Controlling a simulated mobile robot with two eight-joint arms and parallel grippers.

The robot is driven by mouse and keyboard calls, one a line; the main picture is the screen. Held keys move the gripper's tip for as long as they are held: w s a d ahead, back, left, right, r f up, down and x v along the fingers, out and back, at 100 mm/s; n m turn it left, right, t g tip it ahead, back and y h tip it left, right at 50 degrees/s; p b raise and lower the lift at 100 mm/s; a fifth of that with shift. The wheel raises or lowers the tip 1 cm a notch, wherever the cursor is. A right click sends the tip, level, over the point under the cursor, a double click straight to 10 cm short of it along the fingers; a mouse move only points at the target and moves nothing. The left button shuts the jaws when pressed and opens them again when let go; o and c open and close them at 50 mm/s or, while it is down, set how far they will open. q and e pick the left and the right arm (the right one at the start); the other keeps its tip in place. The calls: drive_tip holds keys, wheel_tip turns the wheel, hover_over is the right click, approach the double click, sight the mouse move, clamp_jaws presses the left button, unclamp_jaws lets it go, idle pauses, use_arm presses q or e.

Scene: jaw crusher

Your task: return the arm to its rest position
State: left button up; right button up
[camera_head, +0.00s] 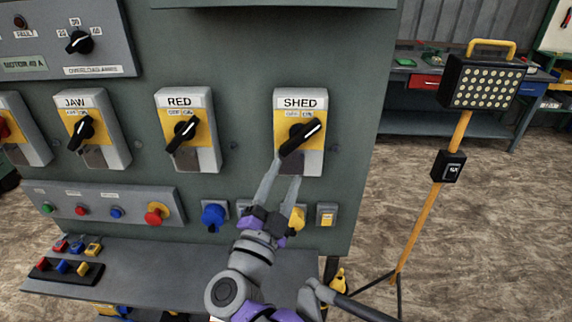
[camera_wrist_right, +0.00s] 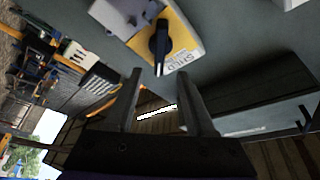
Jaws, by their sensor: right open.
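My right gripper (camera_head: 282,168) is open and empty. Its two pale fingers point up the panel, with their tips just below the black handle (camera_head: 300,138) of the SHED switch (camera_head: 312,98). In the head view the tips overlap the lower housing, and I cannot tell whether they touch it. The handle is tilted, its upper end to the right. In the right wrist view the fingers (camera_wrist_right: 160,74) stand apart, and the SHED switch (camera_wrist_right: 186,28) lies beyond their tips with its handle between them. My left gripper is not in view.
The RED switch (camera_head: 197,98) and JAW switch (camera_head: 90,100) are left of SHED. Below are a blue knob (camera_head: 213,215) and a red button (camera_head: 156,211). A grey ledge (camera_head: 130,275) juts out underneath. A lamp (camera_head: 482,82) on a yellow tripod stands right, before a workbench (camera_head: 450,125).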

drive_tip(key=s+d+f+n+g+y+p, duration=0.1)
drive_tip(key=s+d+f+n+g+y, duration=0.1)
drive_tip(key=d+f+n+g+y, duration=0.35)
drive_tip(key=s+d+f+n+g+y, duration=0.25)
drive_tip(key=f+n+y, duration=0.35)
drive_tip(key=f+n, duration=0.3)
drive_tip(key=s+d+f+m+g+h, duration=0.1)
drive_tip(key=s+d+f+g+h, duration=0.4)
drive_tip(key=s+d+f, duration=0.7)
drive_tip(key=s+f+g, duration=0.1)
drive_tip(key=s+f, duration=0.1)
drive_tip(key=shift+s+d+g, duration=0.25)
drive_tip(key=shift+s+g, duration=0.05)
drive_tip(key=shift+s, duration=0.1)
